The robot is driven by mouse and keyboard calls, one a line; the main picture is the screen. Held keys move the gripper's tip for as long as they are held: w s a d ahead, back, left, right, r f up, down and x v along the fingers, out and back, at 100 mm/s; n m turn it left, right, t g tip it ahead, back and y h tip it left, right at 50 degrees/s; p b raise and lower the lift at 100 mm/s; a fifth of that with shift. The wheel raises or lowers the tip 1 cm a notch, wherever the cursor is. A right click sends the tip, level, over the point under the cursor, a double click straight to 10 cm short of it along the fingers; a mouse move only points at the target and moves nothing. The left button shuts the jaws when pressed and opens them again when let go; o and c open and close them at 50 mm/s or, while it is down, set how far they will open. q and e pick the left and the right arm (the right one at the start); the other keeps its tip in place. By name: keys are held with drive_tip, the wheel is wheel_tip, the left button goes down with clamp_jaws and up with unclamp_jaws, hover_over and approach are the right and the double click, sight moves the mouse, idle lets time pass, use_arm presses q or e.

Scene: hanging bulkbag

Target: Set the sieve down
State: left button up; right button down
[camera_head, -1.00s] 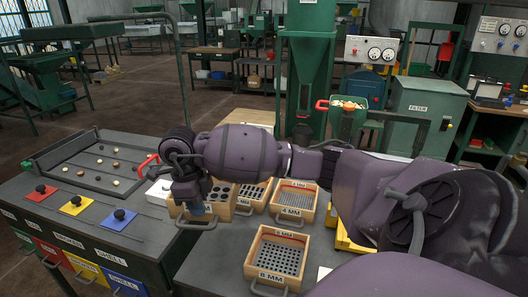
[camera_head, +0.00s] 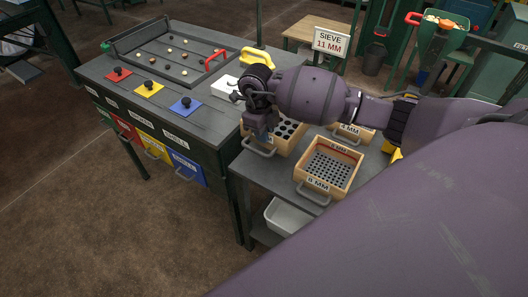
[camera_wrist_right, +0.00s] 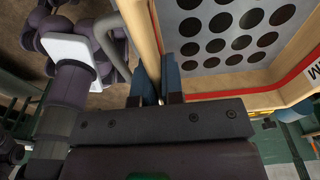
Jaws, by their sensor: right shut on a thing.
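My right gripper (camera_head: 262,138) is shut on a wooden sieve (camera_head: 291,136) with large round holes, at the near left end of the low grey table (camera_head: 262,183). In the right wrist view the fingers (camera_wrist_right: 160,85) pinch the sieve's wooden wall, and its perforated plate (camera_wrist_right: 228,62) shows beside them. My wrist and forearm hide part of the sieve in the head view. I cannot tell whether its underside touches the table. My left gripper is not in view.
An 8 MM sieve (camera_head: 330,163) stands just right of the held one, with another sieve (camera_head: 353,132) behind. A sign reading SIEVE 11 MM (camera_head: 330,41) stands at the back. The dark sorting bench (camera_head: 200,122) adjoins on the left, with coloured plates on top.

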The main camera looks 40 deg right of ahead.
drive_tip(key=shift+f, duration=4.35)
drive_tip(key=shift+f, duration=0.1)
drive_tip(key=c, duration=1.2)
unclamp_jaws()
drive_tip(key=shift+c, duration=0.2)
